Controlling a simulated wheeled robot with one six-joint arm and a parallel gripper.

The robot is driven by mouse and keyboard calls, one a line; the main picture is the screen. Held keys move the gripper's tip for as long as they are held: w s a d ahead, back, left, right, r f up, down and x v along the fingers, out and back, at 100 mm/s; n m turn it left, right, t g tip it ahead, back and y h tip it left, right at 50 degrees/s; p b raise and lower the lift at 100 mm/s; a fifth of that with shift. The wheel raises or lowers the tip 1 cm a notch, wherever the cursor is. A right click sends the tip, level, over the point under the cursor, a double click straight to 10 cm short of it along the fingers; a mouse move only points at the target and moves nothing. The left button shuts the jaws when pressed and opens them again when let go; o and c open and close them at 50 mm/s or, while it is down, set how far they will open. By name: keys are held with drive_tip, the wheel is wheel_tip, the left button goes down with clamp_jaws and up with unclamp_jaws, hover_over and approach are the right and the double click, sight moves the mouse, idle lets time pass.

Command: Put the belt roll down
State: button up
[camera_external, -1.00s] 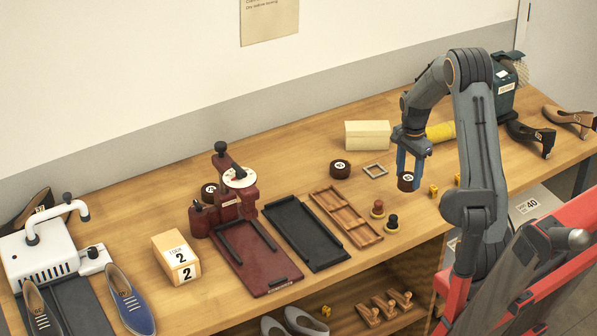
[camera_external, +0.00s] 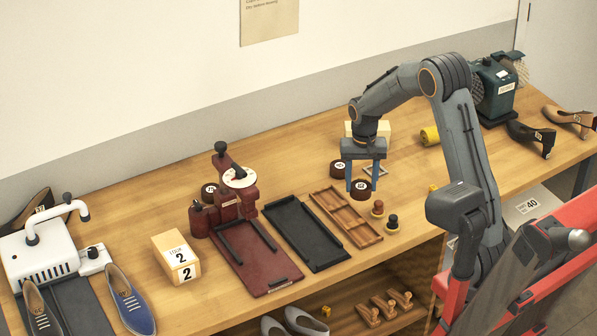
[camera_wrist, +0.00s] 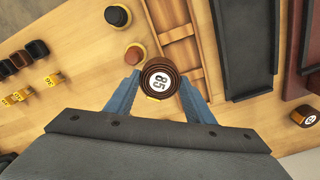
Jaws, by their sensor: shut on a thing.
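My gripper (camera_external: 363,186) is shut on a dark brown belt roll (camera_external: 361,189) with a round white label. In the wrist view the roll (camera_wrist: 160,82) sits between the two blue fingertips (camera_wrist: 159,88), its label reading 85. A second dark roll (camera_external: 338,168) stands just left of my gripper, and a third (camera_external: 209,191) is by the red press.
The wooden tray (camera_external: 346,217), black tray (camera_external: 303,235) and red press (camera_external: 228,196) are to the left. Two small knobbed pieces (camera_external: 377,208) (camera_external: 392,223) are in front.

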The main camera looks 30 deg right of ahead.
sight(352, 188)
drive_tip(key=a+n, duration=0.2)
drive_tip(key=a, duration=0.1)
drive_tip(key=shift+w+f, duration=0.15)
drive_tip(key=shift+f, duration=0.2)
drive_tip(key=w+d+r+n+b, duration=0.2)
drive_tip(key=w+d+r+n, duration=0.3)
drive_tip(key=w+d, duration=0.45)
drive_tip(key=shift+n, duration=0.5)
drive_tip(key=shift+w+a+f+p, duration=0.15)
drive_tip(key=shift+f+p, duration=0.65)
drive_tip(key=shift+f, duration=1.85)
drive_tip(key=shift+w+a+f+p, duration=0.15)
drive_tip(key=shift+f+p, duration=0.65)
drive_tip(key=shift+f, duration=1.85)
drive_tip(key=shift+f, duration=0.1)
drive_tip(key=o, duration=1.1)
